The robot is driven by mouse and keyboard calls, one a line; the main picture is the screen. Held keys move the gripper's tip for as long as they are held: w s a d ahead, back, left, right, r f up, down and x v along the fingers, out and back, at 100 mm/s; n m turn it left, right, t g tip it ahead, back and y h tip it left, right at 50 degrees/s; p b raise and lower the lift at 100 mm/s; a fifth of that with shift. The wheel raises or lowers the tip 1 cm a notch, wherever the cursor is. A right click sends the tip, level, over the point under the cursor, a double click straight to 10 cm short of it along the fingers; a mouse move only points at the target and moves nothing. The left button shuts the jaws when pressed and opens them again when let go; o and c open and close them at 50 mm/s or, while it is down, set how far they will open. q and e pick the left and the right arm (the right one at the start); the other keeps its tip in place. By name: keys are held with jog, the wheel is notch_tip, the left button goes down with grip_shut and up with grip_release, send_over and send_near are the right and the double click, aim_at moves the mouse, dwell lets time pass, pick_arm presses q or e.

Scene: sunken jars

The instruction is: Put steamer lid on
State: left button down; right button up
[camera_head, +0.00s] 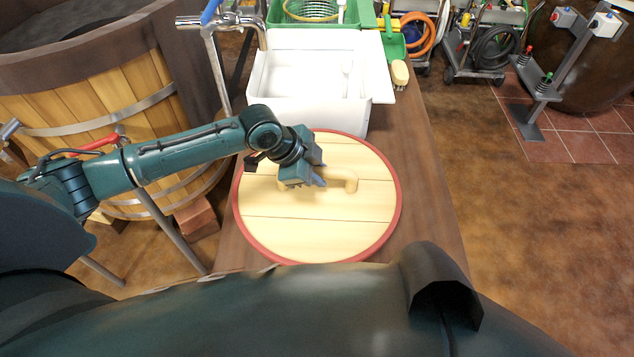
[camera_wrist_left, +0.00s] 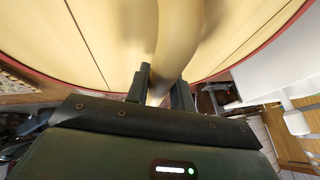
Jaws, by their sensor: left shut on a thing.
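The steamer lid (camera_head: 290,225) is a round disc of pale wood planks with a red rim and a curved wooden handle (camera_head: 350,180) on top. It lies on or just above the brown table, in front of the white sink; I cannot tell if it touches the table. My left gripper (camera_head: 318,181) reaches in from the left and is shut on the handle. In the left wrist view the handle (camera_wrist_left: 173,45) runs down between the two fingers (camera_wrist_left: 158,88), with the lid's planks (camera_wrist_left: 110,35) behind it. My right gripper is not in view.
A white sink (camera_head: 310,95) with a metal tap (camera_head: 222,22) stands behind the lid. A large wooden vat (camera_head: 90,105) is at the left. A brush (camera_head: 400,73) and green scoop (camera_head: 391,45) lie at the back. The table's right strip (camera_head: 425,170) is bare.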

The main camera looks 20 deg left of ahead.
pick_arm(q)
notch_tip(320, 180, up, 10)
jog(key=p, duration=0.7)
jog(key=shift+r, duration=0.25)
notch_tip(320, 180, up, 24)
jog(key=p, duration=0.7)
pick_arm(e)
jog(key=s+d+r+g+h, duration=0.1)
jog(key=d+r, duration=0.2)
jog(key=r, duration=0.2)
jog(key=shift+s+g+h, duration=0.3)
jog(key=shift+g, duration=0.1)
pick_arm(q)
jog(key=shift+f, duration=0.2)
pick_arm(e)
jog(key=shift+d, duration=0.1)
